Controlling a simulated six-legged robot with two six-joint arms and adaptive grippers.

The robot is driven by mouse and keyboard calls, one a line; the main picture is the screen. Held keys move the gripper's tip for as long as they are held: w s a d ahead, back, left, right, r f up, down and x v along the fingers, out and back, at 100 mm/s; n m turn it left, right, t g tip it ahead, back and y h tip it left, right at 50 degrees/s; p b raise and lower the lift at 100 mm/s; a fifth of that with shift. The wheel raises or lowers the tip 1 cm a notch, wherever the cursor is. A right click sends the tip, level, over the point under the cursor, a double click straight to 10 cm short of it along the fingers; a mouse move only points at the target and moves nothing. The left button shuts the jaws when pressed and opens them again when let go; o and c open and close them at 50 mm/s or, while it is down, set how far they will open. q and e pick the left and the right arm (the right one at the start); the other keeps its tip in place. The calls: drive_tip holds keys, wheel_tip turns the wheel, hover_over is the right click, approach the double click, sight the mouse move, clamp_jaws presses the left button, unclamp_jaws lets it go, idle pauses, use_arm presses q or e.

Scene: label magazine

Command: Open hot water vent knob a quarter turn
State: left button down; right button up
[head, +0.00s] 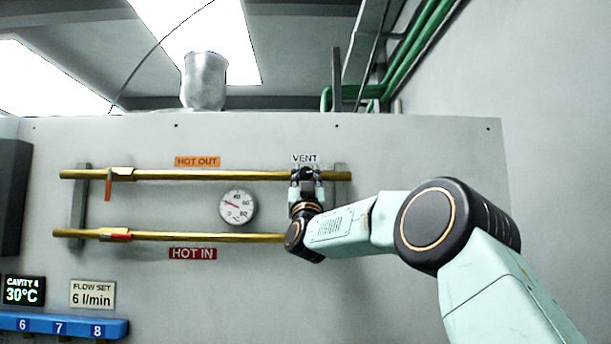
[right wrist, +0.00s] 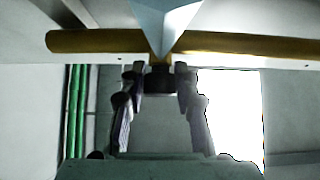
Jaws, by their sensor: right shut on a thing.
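The hot water vent knob is a small dark knob on the upper brass pipe (head: 220,175), under the VENT label (head: 305,158). In the head view it is mostly hidden by my right gripper (head: 306,176). In the right wrist view the dark knob (right wrist: 159,84) sits below the brass pipe (right wrist: 100,41), between the fingertips of my right gripper (right wrist: 160,72). The right gripper is shut on it. How far the knob is turned cannot be told. My left gripper is not in view.
The HOT OUT pipe has an orange lever (head: 108,188) hanging down. The lower HOT IN pipe (head: 200,237) has a red lever (head: 120,237) along it. A round gauge (head: 238,207) sits between the pipes. A grey bracket (head: 341,185) stands just right of the gripper.

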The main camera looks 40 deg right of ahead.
clamp_jaws()
